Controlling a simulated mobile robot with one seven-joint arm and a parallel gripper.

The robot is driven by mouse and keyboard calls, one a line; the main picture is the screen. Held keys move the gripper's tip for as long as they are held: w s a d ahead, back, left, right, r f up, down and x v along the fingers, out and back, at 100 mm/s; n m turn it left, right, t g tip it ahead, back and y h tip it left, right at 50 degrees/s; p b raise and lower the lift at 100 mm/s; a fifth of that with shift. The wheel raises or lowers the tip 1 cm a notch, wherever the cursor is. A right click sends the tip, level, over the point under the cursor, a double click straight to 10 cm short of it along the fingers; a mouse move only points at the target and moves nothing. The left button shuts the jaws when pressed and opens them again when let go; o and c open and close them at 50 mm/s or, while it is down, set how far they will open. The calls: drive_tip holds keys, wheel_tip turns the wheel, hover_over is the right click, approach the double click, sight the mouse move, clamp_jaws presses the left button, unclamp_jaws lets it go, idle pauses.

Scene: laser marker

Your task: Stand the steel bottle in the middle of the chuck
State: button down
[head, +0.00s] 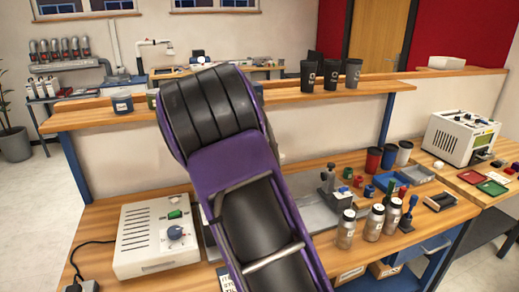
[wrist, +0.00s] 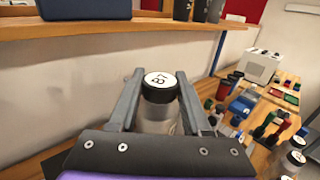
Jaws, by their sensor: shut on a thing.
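My gripper (wrist: 159,78) is shut on a steel bottle (wrist: 157,122) with a black lid and a round white label on top. One finger is on each side of it, just below the lid. The bottle's lower end is hidden by my gripper's body. In the head view my arm hides my gripper and the held bottle. I cannot make out the chuck in either view; my arm covers the middle of the bench. What is under the bottle does not show.
Several similar bottles (head: 374,222) stand at the bench's front right. A grey metal fixture (head: 337,193) stands right of my arm, a white control box (head: 157,237) left. A raised shelf (head: 110,116) runs behind the bench.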

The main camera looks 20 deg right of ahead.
drive_tip(key=shift+f, duration=1.95)
drive_tip(key=shift+f+b, duration=0.15)
drive_tip(key=shift+b, duration=0.15)
drive_tip(key=shift+c, duration=1.8)
unclamp_jaws()
drive_tip(key=shift+r+p, duration=0.25)
drive_tip(key=shift+p, duration=0.05)
drive_tip(key=v, duration=1.2)
drive_tip(key=shift+f, duration=0.1)
